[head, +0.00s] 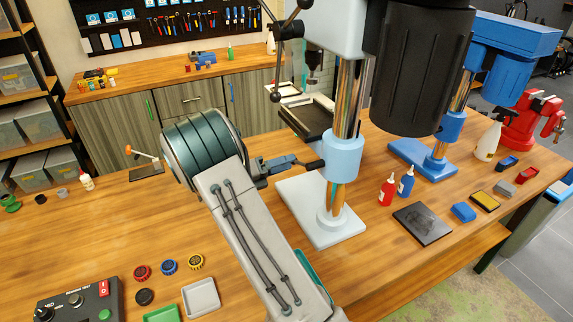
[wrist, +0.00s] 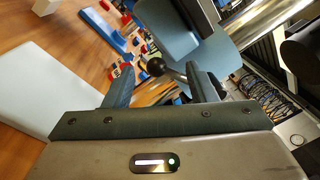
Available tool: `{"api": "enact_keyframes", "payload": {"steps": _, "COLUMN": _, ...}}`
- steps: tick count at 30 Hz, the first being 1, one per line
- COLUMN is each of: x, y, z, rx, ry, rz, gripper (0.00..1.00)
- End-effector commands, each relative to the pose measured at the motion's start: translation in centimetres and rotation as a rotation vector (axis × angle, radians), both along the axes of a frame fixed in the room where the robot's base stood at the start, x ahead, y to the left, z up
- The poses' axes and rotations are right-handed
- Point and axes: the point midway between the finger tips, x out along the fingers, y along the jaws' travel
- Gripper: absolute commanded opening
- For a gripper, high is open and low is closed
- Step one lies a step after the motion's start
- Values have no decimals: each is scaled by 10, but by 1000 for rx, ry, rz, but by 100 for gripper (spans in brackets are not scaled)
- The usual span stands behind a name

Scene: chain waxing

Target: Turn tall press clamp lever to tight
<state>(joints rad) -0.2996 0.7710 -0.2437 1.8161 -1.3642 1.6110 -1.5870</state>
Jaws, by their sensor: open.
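The tall press stands at centre in the head view, with a black motor housing (head: 420,70), a chrome column (head: 351,95) and a light blue collar (head: 343,158). Its dark clamp lever (head: 313,165) sticks out left from the collar. My gripper (head: 296,163) is at the lever, left of the collar. In the wrist view my gripper (wrist: 160,70) is open, and the lever's black ball knob (wrist: 155,67) shows between the fingertips. The lever's rod runs right from the knob, towards the right finger. I cannot tell whether either finger touches it. The collar (wrist: 185,42) shows just beyond.
A blue press (head: 425,160) stands to the right. Red (head: 387,190) and blue (head: 406,183) bottles and a dark plate (head: 423,223) lie right of the tall press's white base (head: 300,210). The black spoked handle (head: 290,30) hangs above my gripper.

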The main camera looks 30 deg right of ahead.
Motion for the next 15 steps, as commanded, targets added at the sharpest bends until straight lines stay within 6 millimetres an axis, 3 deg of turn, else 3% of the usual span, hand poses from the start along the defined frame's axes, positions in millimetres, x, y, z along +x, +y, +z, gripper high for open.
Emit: {"api": "enact_keyframes", "payload": {"steps": 15, "x": 7, "y": 107, "z": -13, "rx": 2, "ry": 0, "rz": 2, "gripper": 51}}
